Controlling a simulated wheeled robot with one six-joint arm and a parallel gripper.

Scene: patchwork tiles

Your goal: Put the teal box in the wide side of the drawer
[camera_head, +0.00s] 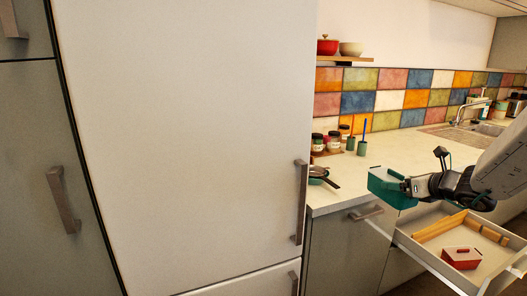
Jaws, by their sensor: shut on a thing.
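My gripper (408,186) is shut on the teal box (388,188) at the right of the head view. It holds the box in the air, in front of the counter edge and near the back left corner of the drawer. The drawer (437,266) is pulled open below my arm. A wooden divider (440,227) runs across it. Small wooden blocks (490,234) stand along the divider.
A tall pale cabinet (180,130) fills the left and middle. The counter (400,155) holds several jars (333,141), two teal cups (361,148) and a pan (320,175) near its left edge. A closed drawer front with a handle (367,213) is left of the open drawer.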

